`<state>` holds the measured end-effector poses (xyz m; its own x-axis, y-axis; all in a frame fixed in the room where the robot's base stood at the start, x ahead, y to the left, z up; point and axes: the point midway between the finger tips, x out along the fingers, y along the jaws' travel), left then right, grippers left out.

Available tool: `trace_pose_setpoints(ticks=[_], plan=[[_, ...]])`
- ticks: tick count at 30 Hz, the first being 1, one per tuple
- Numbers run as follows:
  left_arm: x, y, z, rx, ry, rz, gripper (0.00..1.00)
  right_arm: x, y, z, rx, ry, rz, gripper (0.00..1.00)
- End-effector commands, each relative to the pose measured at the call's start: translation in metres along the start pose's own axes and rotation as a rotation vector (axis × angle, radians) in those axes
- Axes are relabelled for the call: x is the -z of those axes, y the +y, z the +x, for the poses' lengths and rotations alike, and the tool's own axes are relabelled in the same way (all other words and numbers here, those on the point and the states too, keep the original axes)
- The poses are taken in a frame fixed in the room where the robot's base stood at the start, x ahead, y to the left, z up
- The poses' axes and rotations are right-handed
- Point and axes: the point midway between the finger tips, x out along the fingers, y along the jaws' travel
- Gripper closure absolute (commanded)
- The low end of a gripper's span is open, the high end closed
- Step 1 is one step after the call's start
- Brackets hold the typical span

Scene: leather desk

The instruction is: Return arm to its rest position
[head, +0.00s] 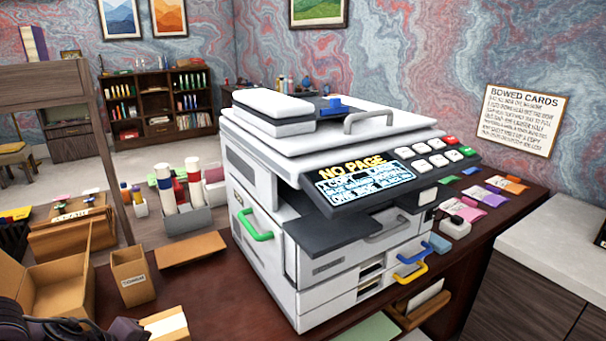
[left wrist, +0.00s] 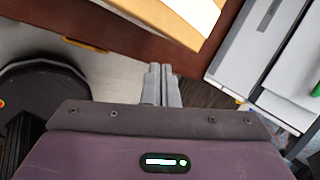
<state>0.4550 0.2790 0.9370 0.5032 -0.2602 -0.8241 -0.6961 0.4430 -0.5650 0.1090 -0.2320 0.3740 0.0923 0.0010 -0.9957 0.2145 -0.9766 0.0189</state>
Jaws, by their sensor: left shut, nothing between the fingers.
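My left gripper (left wrist: 162,84) shows in the left wrist view with its two grey fingers together and nothing between them. It points down past the desk's front edge, with floor below it. In the head view only a dark part of my left arm shows at the bottom left corner, and its fingers are out of the picture. My right gripper is in neither view. The white copier (head: 340,180) stands on the leather desk (head: 195,285), its screen reading "NO PAGE". Its side also shows in the left wrist view (left wrist: 265,55).
An open cardboard box (head: 60,290), a small labelled bin (head: 133,277) and a box with a white top (head: 165,325) stand at the desk's left. Coloured card packs (head: 485,196) lie right of the copier. A pale counter (head: 560,245) is at the far right.

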Motion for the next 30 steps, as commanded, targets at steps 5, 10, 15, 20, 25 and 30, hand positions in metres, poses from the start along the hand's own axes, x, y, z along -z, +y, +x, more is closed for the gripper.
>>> trace_pose_setpoints(ticks=[5,10,15,20,25,30], plan=[[-0.002,0.014,0.017,0.173,-0.112,-0.319,1.0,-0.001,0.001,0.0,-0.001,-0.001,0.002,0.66],[0.003,0.032,0.025,0.26,-0.226,-0.651,1.0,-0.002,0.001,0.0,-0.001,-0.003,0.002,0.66],[0.021,0.058,0.03,0.262,-0.328,-1.027,1.0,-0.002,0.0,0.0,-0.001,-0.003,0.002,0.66],[0.054,0.08,0.032,0.185,-0.384,-1.362,1.0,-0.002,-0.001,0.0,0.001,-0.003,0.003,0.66],[0.088,0.093,0.03,0.075,-0.4,-1.609,1.0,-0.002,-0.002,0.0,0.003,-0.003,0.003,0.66],[0.121,0.098,0.027,-0.04,-0.389,-1.793,1.0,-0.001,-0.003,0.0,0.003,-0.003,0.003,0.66]])
